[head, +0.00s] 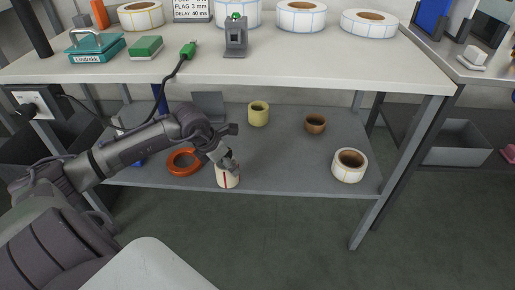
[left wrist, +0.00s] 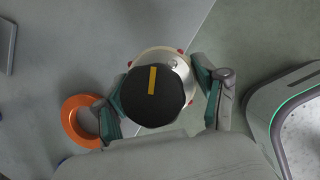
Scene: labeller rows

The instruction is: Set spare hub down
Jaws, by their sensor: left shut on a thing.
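The spare hub appears to be the pale cylinder with a red stripe (head: 228,179) at the front of the grey lower shelf (head: 285,165). In the left wrist view the hub (left wrist: 152,95) shows a dark round top with a yellow bar, a pale rim and small red spots. My left gripper (head: 226,162) comes from above and is shut on the hub, with a finger on either side in the left wrist view (left wrist: 163,97). Whether its base touches the shelf is hard to tell. My right gripper is not in view.
An orange ring (head: 184,171) lies just left of the hub. A yellow roll (head: 258,114), a brown roll (head: 315,124) and a white label roll (head: 349,165) stand on the shelf. The worktop (head: 300,68) overhangs the back. Bare shelf lies right of the hub.

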